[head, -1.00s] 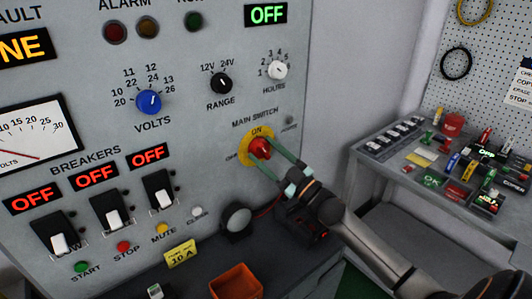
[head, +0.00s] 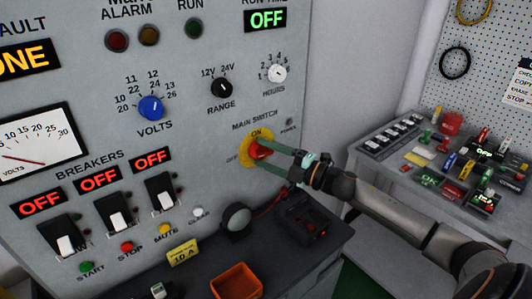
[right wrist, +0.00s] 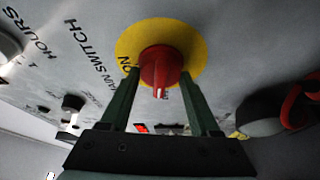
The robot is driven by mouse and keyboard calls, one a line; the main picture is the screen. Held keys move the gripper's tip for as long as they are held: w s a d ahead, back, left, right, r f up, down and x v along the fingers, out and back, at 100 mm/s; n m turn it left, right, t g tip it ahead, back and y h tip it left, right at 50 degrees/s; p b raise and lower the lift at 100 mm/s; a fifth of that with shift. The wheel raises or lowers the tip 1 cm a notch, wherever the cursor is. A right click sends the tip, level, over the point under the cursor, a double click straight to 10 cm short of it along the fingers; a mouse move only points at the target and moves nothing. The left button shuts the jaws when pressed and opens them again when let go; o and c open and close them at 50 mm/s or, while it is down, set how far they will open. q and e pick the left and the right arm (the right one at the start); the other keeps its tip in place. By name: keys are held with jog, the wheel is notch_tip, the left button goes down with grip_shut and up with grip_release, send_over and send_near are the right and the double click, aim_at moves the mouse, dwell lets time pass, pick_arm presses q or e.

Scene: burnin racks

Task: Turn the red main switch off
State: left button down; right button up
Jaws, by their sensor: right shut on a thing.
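The red main switch (head: 260,150) is a knob on a round yellow plate (head: 245,152) on the grey panel, with ON marked above it and OFF to its left. It also shows in the right wrist view (right wrist: 160,66), with a white mark on its edge nearest my gripper. My right gripper (head: 267,154) has its two green fingers on either side of the knob and is shut on it. The fingers also show in the right wrist view (right wrist: 160,78). I cannot tell exactly where the knob points. My left gripper is not in view.
Below the switch, a dark shelf holds an orange bin (head: 236,282), a round grey part (head: 236,218) and a dark box (head: 308,220). Breaker switches (head: 116,215) are at the left. A cluttered bench (head: 375,150) stands at the right.

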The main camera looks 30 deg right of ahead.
jog(key=shift+n+g, duration=0.4)
jog(key=shift+n, duration=0.6)
jog(key=o, duration=1.4)
jog(key=shift+c, duration=0.2)
jog(key=shift+s+d+f, duration=0.1)
jog(key=shift+s+d, duration=0.1)
jog(key=shift+s, duration=0.2)
jog(key=v, duration=1.1)
jog(key=shift+s+r+b, duration=0.25)
jog(key=shift+s+b, duration=0.1)
jog(key=shift+b, duration=0.1)
